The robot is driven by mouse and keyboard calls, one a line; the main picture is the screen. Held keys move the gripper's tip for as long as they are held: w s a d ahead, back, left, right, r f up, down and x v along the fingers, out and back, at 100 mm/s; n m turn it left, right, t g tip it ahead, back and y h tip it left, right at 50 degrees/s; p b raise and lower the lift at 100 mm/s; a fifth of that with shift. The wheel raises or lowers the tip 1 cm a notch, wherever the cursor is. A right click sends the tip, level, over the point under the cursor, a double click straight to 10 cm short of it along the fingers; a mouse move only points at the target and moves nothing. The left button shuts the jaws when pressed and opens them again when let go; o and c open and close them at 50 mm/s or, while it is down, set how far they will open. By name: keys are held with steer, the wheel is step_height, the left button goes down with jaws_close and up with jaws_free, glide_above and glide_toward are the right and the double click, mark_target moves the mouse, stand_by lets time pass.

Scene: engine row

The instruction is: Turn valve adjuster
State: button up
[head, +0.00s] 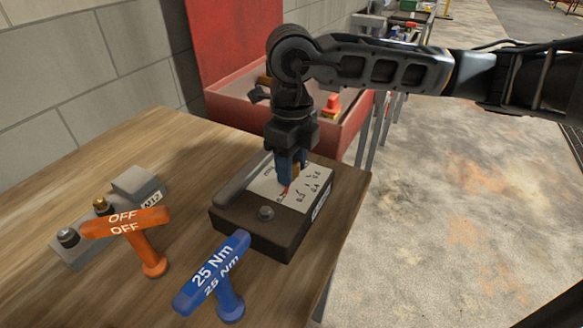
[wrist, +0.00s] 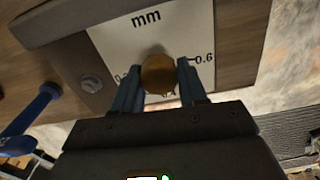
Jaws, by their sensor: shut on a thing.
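The valve adjuster is a dark box (head: 262,236) with a white "mm" scale plate (head: 310,183), standing on the wooden table near its right edge. A round brass knob (wrist: 158,74) sits on the plate in the wrist view. My gripper (head: 290,182) points down over the plate, with its blue fingers (wrist: 161,88) on either side of the knob and shut on it. In the head view the fingers hide most of the knob. A bit of red shows by the fingertips, and part of the scale is covered.
A blue "25 Nm" T-handle (head: 226,290) stands in front of the box. An orange "OFF" T-handle (head: 150,258) and a grey block (head: 140,186) marked M12 are to the left. A red bin (head: 345,132) stands behind the table. Open floor lies to the right.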

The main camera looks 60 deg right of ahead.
steer(key=n+b, duration=0.1)
steer(key=b, duration=0.1)
steer(key=shift+f+b, duration=0.3)
steer(key=shift+f, duration=0.1)
steer(key=n+b, duration=0.2)
steer(key=b, duration=0.2)
steer(key=shift+n, duration=0.4)
steer(key=n+b, duration=0.2)
steer(key=b, duration=0.1)
steer(key=shift+r, duration=0.1)
steer(key=shift+s+r+n+b, duration=0.15)
steer(key=shift+n+b, duration=0.55)
steer(key=shift+b, duration=0.45)
steer(key=shift+r, duration=0.1)
steer(key=o, duration=1)
steer(key=shift+d, duration=0.1)
steer(key=shift+r, duration=0.1)
